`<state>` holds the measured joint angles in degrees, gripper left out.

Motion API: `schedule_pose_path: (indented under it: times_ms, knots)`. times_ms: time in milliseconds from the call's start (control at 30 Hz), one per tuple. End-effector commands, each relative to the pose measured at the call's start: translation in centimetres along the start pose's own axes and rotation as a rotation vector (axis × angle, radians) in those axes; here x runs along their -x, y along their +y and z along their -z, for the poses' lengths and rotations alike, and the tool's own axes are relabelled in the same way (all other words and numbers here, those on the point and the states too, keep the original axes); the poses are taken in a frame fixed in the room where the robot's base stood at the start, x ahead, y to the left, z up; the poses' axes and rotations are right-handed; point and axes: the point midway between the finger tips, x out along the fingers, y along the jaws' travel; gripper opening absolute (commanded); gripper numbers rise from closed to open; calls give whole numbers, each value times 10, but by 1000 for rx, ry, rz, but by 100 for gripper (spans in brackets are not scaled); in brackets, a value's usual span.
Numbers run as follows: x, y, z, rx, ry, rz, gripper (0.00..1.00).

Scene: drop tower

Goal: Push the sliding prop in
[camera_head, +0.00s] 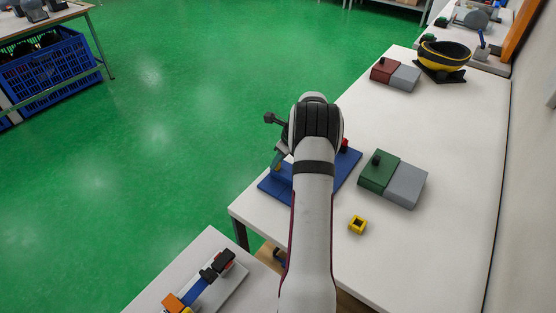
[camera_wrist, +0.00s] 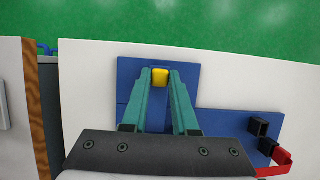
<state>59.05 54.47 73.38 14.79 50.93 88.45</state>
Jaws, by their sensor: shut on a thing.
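A blue base (camera_head: 348,170) lies on the white table, partly hidden behind my arm. It also shows in the wrist view (camera_wrist: 222,122). My gripper (camera_wrist: 160,82) has teal fingers and is shut on a small yellow block (camera_wrist: 160,75) over the blue base. A bit of yellow also shows near the fingers in the head view (camera_head: 278,166). Whether the yellow block is the sliding prop, I cannot tell. Black blocks (camera_wrist: 260,127) and a red part (camera_wrist: 278,162) are on the right of the base in the wrist view.
A green and grey block set (camera_head: 378,170) and a small yellow open piece (camera_head: 357,225) are on the table, right of my arm. A red and grey set (camera_head: 384,68) and a yellow-black bowl-shaped object (camera_head: 444,58) stand farther back. The table's left edge is close to the base.

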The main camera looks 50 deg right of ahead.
Motion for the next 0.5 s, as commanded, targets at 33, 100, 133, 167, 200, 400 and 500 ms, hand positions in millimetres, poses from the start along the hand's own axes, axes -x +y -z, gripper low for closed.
schedule_pose_path:
  times_ms: [33, 100, 133, 167, 200, 400, 500]
  knots:
    - [1, -1, 0, 0, -1, 2, 0]
    - [1, -1, 1, 0, -1, 2, 0]
    - [2, -1, 3, -1, -2, 2, 0]
    - [4, -1, 6, -1, -2, 2, 0]
    - [6, -1, 13, -2, -1, 2, 0]
    - [19, -1, 43, -1, -2, 2, 0]
    - [21, -1, 49, 1, -2, 1, 0]
